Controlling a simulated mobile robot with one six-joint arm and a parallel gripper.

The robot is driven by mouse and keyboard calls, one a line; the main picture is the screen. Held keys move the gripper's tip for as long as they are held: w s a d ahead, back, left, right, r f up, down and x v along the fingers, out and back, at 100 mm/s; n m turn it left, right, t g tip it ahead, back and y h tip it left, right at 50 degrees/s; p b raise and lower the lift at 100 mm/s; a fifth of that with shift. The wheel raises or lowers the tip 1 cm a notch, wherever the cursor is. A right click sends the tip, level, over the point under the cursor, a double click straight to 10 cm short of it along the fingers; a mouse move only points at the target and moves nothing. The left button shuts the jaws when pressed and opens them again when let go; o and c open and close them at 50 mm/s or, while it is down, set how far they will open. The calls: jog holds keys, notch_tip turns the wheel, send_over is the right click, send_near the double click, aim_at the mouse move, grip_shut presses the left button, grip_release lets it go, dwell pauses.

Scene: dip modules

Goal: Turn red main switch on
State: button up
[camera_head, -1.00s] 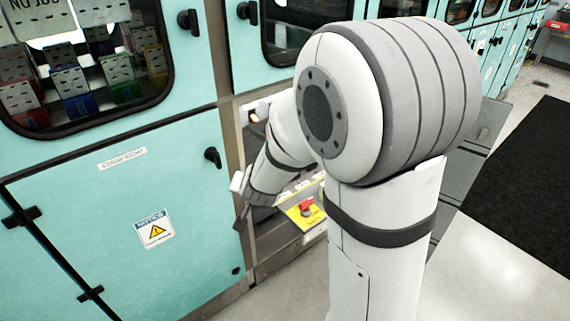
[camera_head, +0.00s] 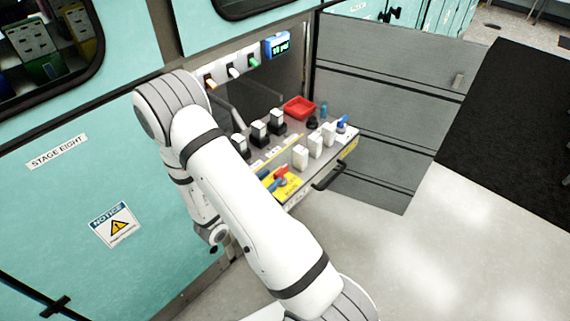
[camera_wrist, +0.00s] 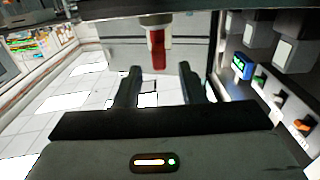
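The red main switch (camera_head: 281,173) is a small red handle on a yellow plate (camera_head: 289,187), near the front edge of the pulled-out shelf in the head view. Blue pieces lie close beside it, and my arm partly covers this area. My gripper (camera_wrist: 161,85) is open in the wrist view, with two dark fingers apart and nothing between their tips. A red upright piece (camera_wrist: 158,48) on a pale base shows beyond the fingers; it looks like the switch, but I cannot be sure. In the head view my gripper is hidden behind my arm.
The shelf holds black-and-white modules (camera_head: 258,131), white modules (camera_head: 300,156) and a red tray (camera_head: 299,107). A blue display (camera_head: 276,45) is at the back. A shelf handle (camera_head: 332,175) sticks out in front. Grey panels (camera_head: 370,110) stand right. The floor (camera_head: 440,255) is clear.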

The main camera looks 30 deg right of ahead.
aim_at(287, 165)
jog(key=x, duration=0.7)
jog(key=shift+d, duration=0.2)
jog(key=shift+c, duration=0.5)
grip_shut()
